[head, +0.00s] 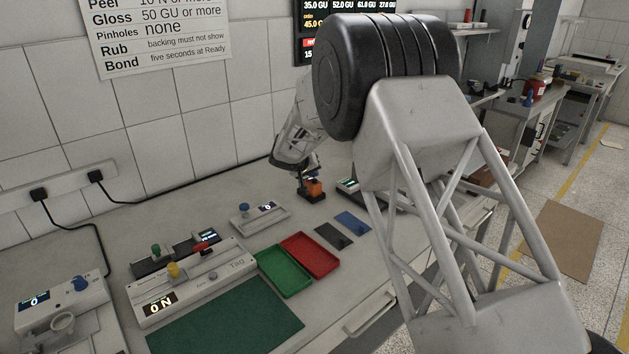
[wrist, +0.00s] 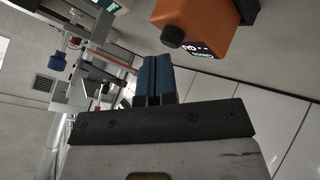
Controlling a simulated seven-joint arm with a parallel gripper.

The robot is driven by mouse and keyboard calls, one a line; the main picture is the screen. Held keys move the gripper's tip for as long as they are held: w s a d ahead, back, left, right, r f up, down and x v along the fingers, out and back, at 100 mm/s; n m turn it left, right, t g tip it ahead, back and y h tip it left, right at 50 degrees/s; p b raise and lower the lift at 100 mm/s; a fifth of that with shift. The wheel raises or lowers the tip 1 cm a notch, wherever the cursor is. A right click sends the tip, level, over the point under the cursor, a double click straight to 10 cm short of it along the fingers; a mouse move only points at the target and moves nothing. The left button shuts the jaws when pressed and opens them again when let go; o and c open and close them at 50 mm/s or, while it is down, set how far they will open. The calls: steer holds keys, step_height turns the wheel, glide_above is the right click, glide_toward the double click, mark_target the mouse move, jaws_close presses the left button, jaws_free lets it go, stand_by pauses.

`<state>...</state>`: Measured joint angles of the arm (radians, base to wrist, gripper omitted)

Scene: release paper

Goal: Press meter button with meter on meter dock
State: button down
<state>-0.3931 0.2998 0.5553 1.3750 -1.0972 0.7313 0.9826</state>
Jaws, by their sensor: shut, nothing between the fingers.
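The orange meter (head: 315,187) sits on its dark dock (head: 311,197) toward the back of the bench in the head view. In the wrist view the meter (wrist: 208,22) is at the upper right, with a small lit display and a dark round button (wrist: 173,36) facing my gripper. Part of the dark dock (wrist: 246,10) shows behind it. My gripper (wrist: 153,72) has its blue fingers together with nothing between them. The fingertips are beside the button, apart from it in the picture. In the head view the fingertips are too small to make out clearly.
A red tray (head: 311,254) and a green tray (head: 285,270) lie in front of the meter. Dark and blue flat pieces (head: 352,222) lie near it. A device with a blue knob (head: 259,216) stands left of the meter. A green mat (head: 227,318) covers the near bench.

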mark_target(313, 179)
steer(key=shift+f, duration=0.45)
stand_by(0.8)
steer(key=shift+r, duration=0.95)
steer(key=shift+r, duration=0.1)
steer(key=shift+r, duration=2.4)
